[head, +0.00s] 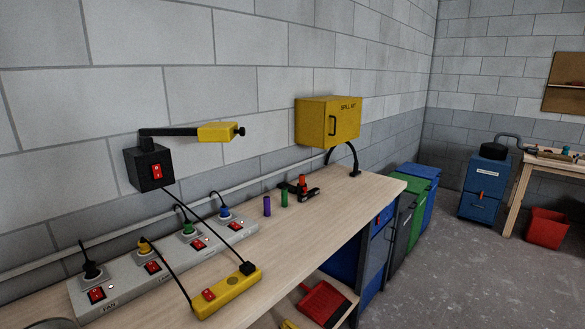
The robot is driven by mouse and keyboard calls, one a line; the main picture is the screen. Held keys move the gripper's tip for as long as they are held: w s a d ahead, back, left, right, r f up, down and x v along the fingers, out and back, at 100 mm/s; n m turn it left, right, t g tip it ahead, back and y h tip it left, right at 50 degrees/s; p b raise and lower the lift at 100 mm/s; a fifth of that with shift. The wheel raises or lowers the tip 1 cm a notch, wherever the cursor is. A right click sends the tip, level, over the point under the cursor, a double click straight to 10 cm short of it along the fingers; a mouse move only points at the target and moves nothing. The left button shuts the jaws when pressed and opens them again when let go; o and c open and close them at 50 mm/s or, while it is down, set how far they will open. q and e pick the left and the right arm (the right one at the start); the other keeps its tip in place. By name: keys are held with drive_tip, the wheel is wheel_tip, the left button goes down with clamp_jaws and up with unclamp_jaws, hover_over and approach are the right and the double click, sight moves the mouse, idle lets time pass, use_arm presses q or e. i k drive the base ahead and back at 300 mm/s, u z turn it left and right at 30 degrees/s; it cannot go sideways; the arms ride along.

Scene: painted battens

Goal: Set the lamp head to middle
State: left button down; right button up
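The lamp is on the grey block wall at the left. Its yellow lamp head (218,131) is at the right end of a black arm (170,132), which stretches nearly level along the wall from a black wall box (150,168). A dark knob sits at the head's right end. A red rocker switch (157,171) is on the box's front. Neither of my grippers shows in the head view, and nothing is touching the lamp.
Below, a wooden bench (300,222) carries a grey socket strip (125,284) with several plugs, a yellow power strip (232,288), and purple (267,206) and green (284,198) cylinders. A yellow spill-kit cabinet (318,126) is right of the lamp. Cables cross the bench.

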sight(211, 132)
drive_tip(key=z, duration=0.3)
drive_tip(key=i, duration=0.4)
drive_tip(key=z, duration=0.4)
